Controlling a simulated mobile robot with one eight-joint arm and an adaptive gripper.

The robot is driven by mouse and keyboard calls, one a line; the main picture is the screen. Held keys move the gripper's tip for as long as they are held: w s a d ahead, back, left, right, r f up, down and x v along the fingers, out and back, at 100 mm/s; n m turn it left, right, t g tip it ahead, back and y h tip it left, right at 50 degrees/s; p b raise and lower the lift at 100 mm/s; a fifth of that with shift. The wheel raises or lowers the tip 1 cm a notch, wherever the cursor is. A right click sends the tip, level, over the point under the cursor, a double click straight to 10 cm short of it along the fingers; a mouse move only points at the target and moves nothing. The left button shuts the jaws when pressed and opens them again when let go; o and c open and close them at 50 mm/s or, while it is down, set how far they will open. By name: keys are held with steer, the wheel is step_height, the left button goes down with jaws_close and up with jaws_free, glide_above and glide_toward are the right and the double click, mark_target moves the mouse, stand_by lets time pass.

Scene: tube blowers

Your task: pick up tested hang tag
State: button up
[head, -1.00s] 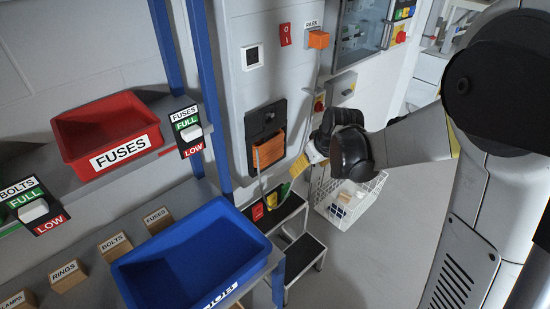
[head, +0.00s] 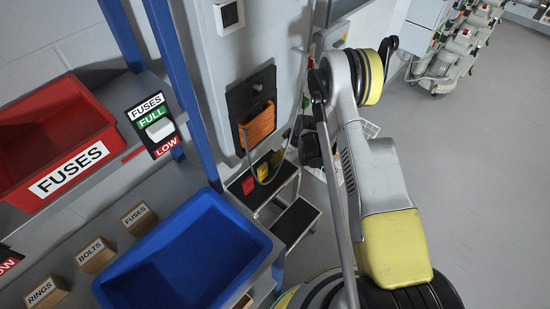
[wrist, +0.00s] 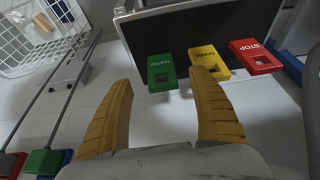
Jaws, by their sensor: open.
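The green tested hang tag (wrist: 161,72) lies at the edge of a dark, metal-rimmed step (wrist: 205,32) in the wrist view. The yellow tag (wrist: 208,62) and the red STOP tag (wrist: 256,57) are to its right. My gripper (wrist: 162,80) is open, its yellow fingers apart, with the green tag between and just beyond the fingertips. Nothing is held. In the head view I see the red tag (head: 248,185) and the yellow tag (head: 263,172) on the step stool; I cannot make out the green tag there, and my arm hides my fingers.
A white wire basket (wrist: 45,57) with items stands at upper left in the wrist view. Green and red blocks with thin rods lie at lower left. In the head view, a blue bin (head: 190,255) and the stool's lower step (head: 297,222) are near my arm.

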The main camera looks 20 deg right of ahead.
steer(key=x, duration=0.2)
steer(key=shift+a+f+b, duration=0.1)
steer(key=shift+f+b, duration=0.25)
steer(key=b+x, duration=0.2)
steer(key=x, duration=0.1)
steer(key=b+x, duration=0.1)
steer(key=x, duration=0.1)
steer(key=shift+w+a, duration=0.25)
steer(key=shift+w, duration=0.1)
steer(key=shift+r, duration=0.1)
steer(key=c, duration=1.1)
steer(key=shift+c, duration=0.2)
steer(key=r+p, duration=0.1)
steer(key=r, duration=0.1)
steer(key=d+r+p, duration=0.1)
steer(key=r+p, duration=0.1)
steer(key=r, duration=0.1)
steer(key=shift+s, duration=0.1)
steer(key=s+d+r+p, duration=0.3)
steer(key=d+r, duration=0.3)
steer(key=d, duration=0.4)
steer(key=shift+d+p, duration=0.15)
steer(key=shift+p, duration=0.2)
